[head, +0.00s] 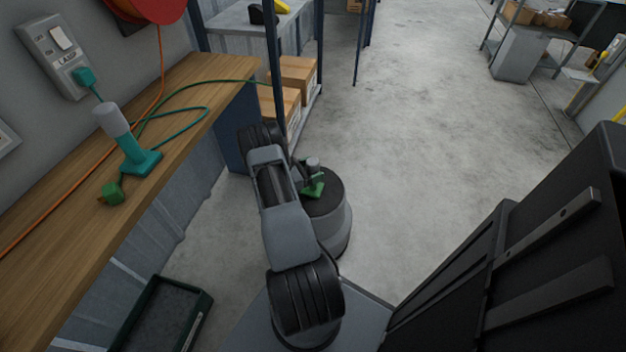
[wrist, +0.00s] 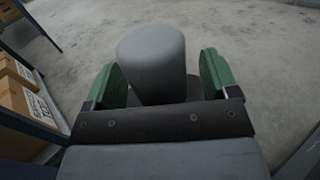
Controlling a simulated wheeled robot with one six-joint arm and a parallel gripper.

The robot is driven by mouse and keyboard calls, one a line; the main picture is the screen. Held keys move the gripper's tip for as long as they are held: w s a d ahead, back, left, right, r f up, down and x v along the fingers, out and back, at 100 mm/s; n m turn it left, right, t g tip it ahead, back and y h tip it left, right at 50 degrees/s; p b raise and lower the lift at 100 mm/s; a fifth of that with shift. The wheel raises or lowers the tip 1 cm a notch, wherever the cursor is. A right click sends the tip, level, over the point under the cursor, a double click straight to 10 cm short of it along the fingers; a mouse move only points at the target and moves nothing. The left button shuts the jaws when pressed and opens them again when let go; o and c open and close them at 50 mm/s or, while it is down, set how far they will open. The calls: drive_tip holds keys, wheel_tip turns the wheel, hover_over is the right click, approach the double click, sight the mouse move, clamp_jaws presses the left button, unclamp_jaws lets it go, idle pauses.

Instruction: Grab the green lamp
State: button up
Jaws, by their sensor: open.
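A lamp with a grey cylindrical head (head: 313,164) and green at its base stands on the dark round top of a grey drum (head: 336,222). In the wrist view, the grey head (wrist: 152,58) rises between the green fingers of my gripper (wrist: 160,72). My gripper is open, with a clear gap at the right finger and little room at the left. The lamp's lower part is hidden there by my gripper. My gripper (head: 308,181) is small and partly hidden in the head view. A teal lamp (head: 140,161) with a grey head stands on the wooden bench.
The bench (head: 60,205) runs along the left wall, with green and orange cables and a green plug (head: 111,192) on it. A shelf with cardboard boxes (head: 292,75) stands behind the drum. A dark tray (head: 160,315) lies below. Open concrete floor lies to the right.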

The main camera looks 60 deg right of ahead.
drive_tip(key=shift+c, duration=0.2)
drive_tip(key=c, duration=1.3)
clamp_jaws()
drive_tip(key=shift+r, duration=0.15)
